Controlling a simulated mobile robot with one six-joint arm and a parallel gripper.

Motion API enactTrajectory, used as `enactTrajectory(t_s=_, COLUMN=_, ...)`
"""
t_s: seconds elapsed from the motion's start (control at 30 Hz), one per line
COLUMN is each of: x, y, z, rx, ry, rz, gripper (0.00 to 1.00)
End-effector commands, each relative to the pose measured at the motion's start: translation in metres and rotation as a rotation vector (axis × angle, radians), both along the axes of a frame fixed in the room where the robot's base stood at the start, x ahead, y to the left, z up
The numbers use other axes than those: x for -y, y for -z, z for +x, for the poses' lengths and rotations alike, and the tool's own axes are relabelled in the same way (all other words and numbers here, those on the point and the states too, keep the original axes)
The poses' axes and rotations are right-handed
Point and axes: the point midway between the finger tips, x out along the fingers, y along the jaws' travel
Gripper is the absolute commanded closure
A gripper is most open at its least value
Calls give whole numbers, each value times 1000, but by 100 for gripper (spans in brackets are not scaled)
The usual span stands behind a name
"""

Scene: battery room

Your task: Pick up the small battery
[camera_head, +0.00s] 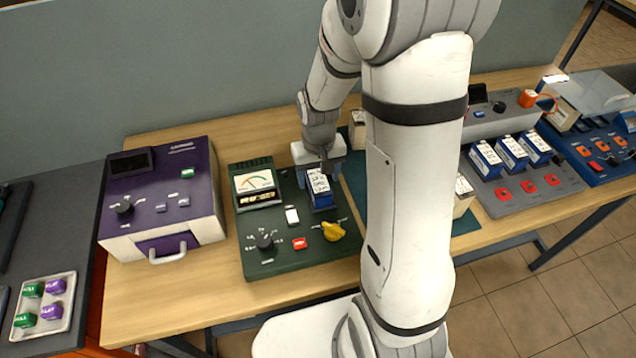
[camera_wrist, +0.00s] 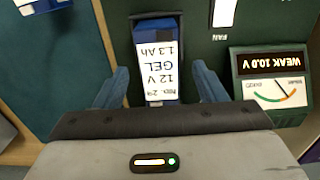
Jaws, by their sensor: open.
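A small blue battery (camera_head: 319,188) with a white label stands on the green tester (camera_head: 270,262), below my gripper (camera_head: 318,163). In the wrist view the battery (camera_wrist: 156,68) reads, upside down, 12 V, GEL, 1.3 Ah. My open gripper (camera_wrist: 160,72) has one finger on each side of it, with a visible gap on both sides. The tester's display (camera_wrist: 272,64) reads WEAK 10.0 V in the wrist view.
A purple machine (camera_head: 165,200) with a drawer handle stands left of the tester. A yellow knob (camera_head: 333,231) is in front of the battery. Several blue-and-white batteries (camera_head: 513,153) stand in a grey charger at right. My arm hides the table's middle.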

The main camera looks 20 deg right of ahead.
Motion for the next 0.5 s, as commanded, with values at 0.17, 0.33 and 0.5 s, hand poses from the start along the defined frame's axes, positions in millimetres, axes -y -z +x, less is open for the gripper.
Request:
enactTrajectory(t_s=0.17, x=0, y=22, z=2, rx=-4, ry=0, rz=0, gripper=35)
enactTrajectory(t_s=0.33, x=0, y=32, z=2, rx=-1, ry=-1, rz=0, gripper=35)
enactTrajectory(t_s=0.5, x=0, y=32, z=2, rx=0, ry=-2, rz=0, gripper=35)
